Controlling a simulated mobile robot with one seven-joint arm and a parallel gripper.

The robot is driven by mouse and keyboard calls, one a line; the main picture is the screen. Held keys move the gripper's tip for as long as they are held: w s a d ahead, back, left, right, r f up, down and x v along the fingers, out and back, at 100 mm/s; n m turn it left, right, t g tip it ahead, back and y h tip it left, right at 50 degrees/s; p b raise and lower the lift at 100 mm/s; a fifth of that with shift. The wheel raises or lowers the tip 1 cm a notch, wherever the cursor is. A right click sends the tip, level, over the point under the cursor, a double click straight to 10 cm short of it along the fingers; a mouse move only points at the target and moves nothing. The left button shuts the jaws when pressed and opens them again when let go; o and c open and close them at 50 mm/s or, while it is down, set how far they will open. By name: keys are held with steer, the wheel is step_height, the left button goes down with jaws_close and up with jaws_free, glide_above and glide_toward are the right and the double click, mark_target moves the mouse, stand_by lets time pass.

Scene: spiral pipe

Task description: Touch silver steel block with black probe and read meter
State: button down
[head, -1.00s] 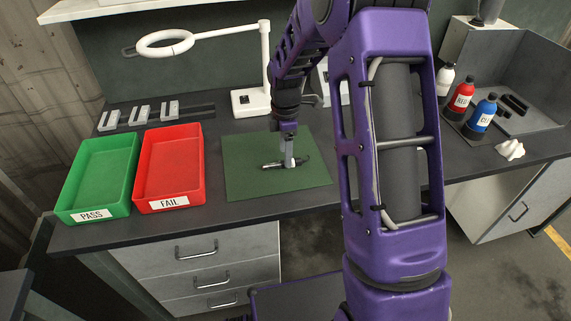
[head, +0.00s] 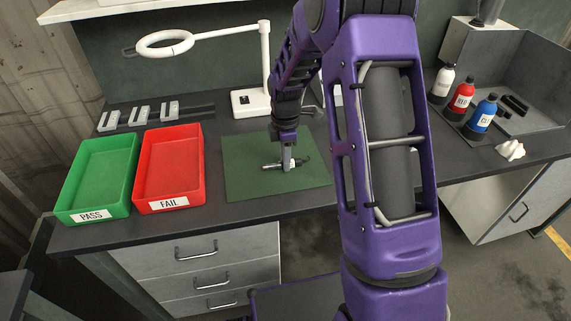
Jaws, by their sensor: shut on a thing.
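My gripper (head: 288,166) points down over the green mat (head: 250,187) in the head view. It is shut on a small elongated silver-and-black object (head: 271,167) lying low at the mat. The object's silver end shows left of the fingers and a dark end shows to the right. It is too small to tell whether this is the black probe, the steel block, or both together. I cannot make out a meter reading; a pale box behind my arm is mostly hidden.
A green PASS tray (head: 100,175) and a red FAIL tray (head: 170,165) stand left of the mat. A white ring lamp (head: 250,100) stands behind it. Several grey brackets (head: 140,113) lie at back left. Bottles (head: 463,98) stand at right.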

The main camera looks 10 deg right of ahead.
stand_by(0.7)
